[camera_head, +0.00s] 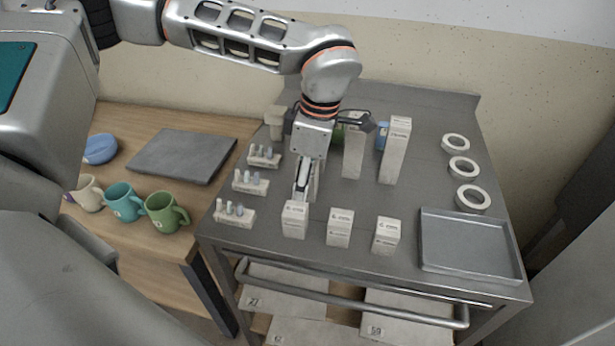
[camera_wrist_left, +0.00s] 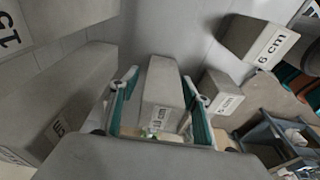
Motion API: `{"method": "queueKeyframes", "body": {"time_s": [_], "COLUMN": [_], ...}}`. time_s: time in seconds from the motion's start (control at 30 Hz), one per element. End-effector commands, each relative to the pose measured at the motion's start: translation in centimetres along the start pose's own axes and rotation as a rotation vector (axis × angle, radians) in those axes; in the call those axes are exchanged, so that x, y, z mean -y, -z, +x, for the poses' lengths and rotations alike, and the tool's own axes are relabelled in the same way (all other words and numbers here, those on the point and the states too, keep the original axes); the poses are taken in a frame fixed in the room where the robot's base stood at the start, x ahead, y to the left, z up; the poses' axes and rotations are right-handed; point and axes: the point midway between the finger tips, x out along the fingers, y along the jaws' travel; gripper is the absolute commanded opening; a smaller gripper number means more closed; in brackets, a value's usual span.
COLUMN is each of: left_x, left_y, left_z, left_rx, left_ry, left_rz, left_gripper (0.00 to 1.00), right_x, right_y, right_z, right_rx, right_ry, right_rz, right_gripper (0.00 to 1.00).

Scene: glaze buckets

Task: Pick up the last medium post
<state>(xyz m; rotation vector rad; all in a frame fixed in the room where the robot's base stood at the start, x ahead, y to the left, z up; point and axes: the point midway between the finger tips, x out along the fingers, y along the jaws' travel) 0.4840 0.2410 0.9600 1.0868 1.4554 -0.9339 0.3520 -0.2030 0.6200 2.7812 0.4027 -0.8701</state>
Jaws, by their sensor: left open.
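The medium post, a grey block marked 10 cm (camera_wrist_left: 162,92), stands between the spread fingers of my left gripper (camera_wrist_left: 160,84) in the left wrist view. The fingers are open on either side of it; I cannot tell whether they touch it. In the head view my left gripper (camera_head: 304,190) points down at the metal table, just behind the front row of short posts, and largely hides the medium post. My right gripper is not in view.
Short posts (camera_head: 340,228) line the table's front. Tall posts (camera_head: 396,150) stand close behind and right. Small holders of cones (camera_head: 235,215) are at left. White rings (camera_head: 472,197) and an empty tray (camera_head: 470,245) are at right. Mugs (camera_head: 167,212) stand on the wooden table.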

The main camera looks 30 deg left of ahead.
Motion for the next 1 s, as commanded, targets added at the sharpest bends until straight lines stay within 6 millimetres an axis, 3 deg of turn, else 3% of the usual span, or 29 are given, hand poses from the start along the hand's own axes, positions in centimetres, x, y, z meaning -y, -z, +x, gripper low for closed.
{"method": "queueKeyframes", "body": {"time_s": [0.03, 0.2, 0.23, 0.67, 0.87, 1.0], "left_x": [0.0, 0.0, 0.0, -0.1, -0.1, -0.1], "left_y": [0.0, 0.0, 0.0, 0.0, 0.4, 0.8], "left_z": [0.0, -0.1, -0.1, -0.8, -3.1, -5.7], "left_rx": [0.0, 0.0, 0.0, 0.002, 0.004, 0.004], "left_ry": [0.0, 0.0, 0.0, -0.003, -0.004, -0.006], "left_rz": [0.0, 0.0, 0.0, -0.001, -0.001, -0.003], "left_gripper": [0.47, 0.03, 0.0, 0.0, 0.0, 0.0], "right_x": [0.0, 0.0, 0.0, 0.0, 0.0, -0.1], "right_y": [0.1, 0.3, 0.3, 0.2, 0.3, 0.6], "right_z": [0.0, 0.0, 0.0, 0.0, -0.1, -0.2], "right_rx": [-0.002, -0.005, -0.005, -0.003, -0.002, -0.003], "right_ry": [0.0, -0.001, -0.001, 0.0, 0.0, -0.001], "right_rz": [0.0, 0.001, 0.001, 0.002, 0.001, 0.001], "right_gripper": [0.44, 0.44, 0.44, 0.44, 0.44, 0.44]}}
